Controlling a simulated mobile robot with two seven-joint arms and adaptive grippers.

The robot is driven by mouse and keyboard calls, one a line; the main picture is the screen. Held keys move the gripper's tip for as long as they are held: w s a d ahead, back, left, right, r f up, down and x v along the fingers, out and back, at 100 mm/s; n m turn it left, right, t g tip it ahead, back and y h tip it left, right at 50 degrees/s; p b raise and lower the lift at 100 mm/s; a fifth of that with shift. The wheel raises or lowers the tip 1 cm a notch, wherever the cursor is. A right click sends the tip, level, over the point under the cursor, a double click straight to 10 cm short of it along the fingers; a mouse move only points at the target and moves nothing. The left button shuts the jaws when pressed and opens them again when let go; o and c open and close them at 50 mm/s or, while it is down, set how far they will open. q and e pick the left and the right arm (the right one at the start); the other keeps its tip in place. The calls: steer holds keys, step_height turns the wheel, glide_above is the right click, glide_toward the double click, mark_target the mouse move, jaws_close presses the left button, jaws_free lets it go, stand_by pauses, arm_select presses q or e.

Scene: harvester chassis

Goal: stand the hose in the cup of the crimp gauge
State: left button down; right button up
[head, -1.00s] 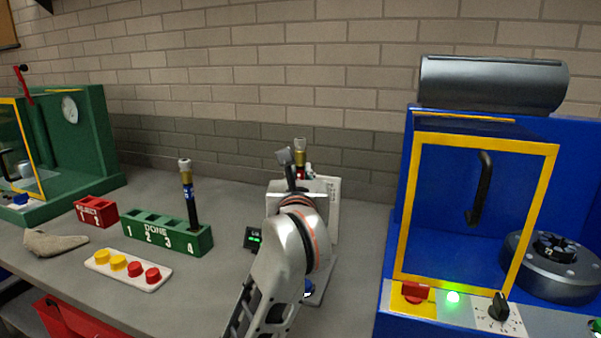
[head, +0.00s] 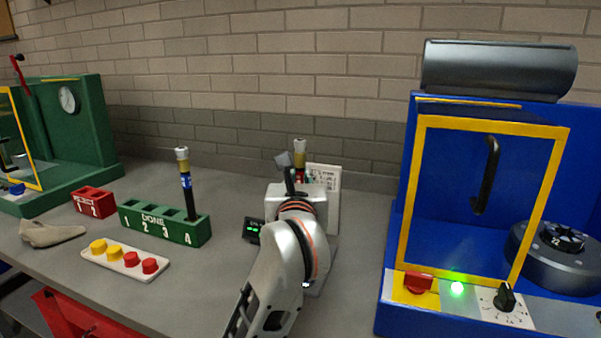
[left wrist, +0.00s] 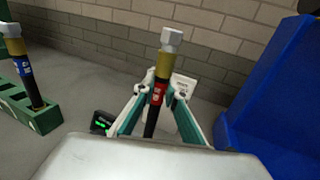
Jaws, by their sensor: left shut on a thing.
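The hose (left wrist: 163,65) has a silver end, a brass-coloured sleeve and a red band on a black body. It stands about upright between the fingers of my left gripper (left wrist: 160,92), which is shut on it. In the head view the hose's top (head: 300,150) shows above my left gripper (head: 298,180). The crimp gauge's dark display (head: 251,231) with green digits is left of my arm; it also shows in the left wrist view (left wrist: 102,122). The gauge's cup and the hose's lower end are hidden. My right gripper is out of view.
A green DONE rack (head: 165,226) holds another hose (head: 186,185) with a blue band in slot 4. A red REJECT rack (head: 93,201), a button panel (head: 125,261) and a green machine (head: 85,125) are left. A blue machine (head: 398,290) stands right. A white card (head: 332,180) stands behind.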

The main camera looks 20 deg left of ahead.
arm_select(q)
steer(key=shift+f+b, duration=0.45)
steer(key=shift+f, duration=0.95)
steer(key=shift+f+b, duration=0.45)
steer(key=shift+b, duration=0.05)
steer(key=c, duration=2)
jaws_free()
